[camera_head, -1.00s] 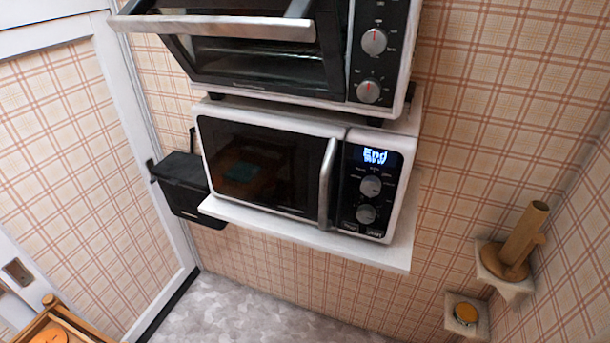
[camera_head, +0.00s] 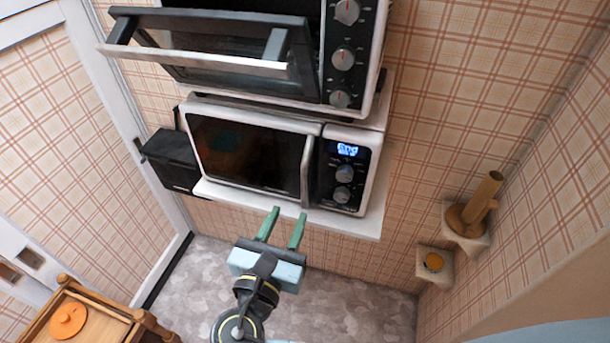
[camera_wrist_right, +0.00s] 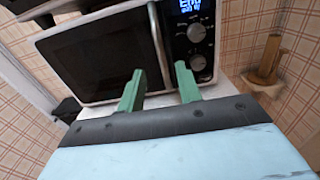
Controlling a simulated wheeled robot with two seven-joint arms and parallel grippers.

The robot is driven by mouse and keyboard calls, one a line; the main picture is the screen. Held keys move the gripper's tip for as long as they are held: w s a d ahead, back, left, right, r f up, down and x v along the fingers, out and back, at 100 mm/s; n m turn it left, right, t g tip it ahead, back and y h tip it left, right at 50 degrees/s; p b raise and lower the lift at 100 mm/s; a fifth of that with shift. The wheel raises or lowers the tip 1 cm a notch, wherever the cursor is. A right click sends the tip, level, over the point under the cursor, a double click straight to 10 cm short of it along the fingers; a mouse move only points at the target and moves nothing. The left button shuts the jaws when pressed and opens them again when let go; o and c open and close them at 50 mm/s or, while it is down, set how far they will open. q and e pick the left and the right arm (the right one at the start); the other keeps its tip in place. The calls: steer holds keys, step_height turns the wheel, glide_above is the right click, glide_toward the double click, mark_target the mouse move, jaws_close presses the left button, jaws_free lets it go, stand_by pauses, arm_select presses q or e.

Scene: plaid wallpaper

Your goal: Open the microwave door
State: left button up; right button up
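The microwave (camera_head: 313,128) is white with a dark glass door (camera_head: 245,155) and stands on a white wall shelf (camera_head: 340,222). Its door looks shut. The upright silver handle (camera_head: 307,172) is at the door's right edge, beside the dark control panel with knobs and a lit display. My right gripper (camera_head: 287,215) is open and empty, with green fingers pointing up at the microwave, below and just left of the handle and apart from it. In the right wrist view the fingers (camera_wrist_right: 160,82) spread in front of the door's lower right, and the handle (camera_wrist_right: 161,45) runs between and beyond them. My left gripper is not in view.
A toaster oven (camera_head: 355,60) sits above the microwave, its door (camera_head: 200,62) tilted open and jutting out. A black box (camera_head: 172,160) is left of the microwave. Small wall shelves (camera_head: 468,232) hold wooden items at right. A wooden cart (camera_head: 95,322) stands lower left.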

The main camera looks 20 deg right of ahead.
mark_target(304, 181)
steer(key=b+x, duration=0.3)
steer(key=x, duration=0.7)
steer(key=shift+d+f+b, duration=0.1)
steer(key=shift+f+b, duration=0.05)
steer(key=shift+b, duration=0.15)
steer(key=shift+w+d, duration=0.4)
steer(key=shift+w, duration=0.25)
steer(key=shift+c, duration=0.3)
jaws_close()
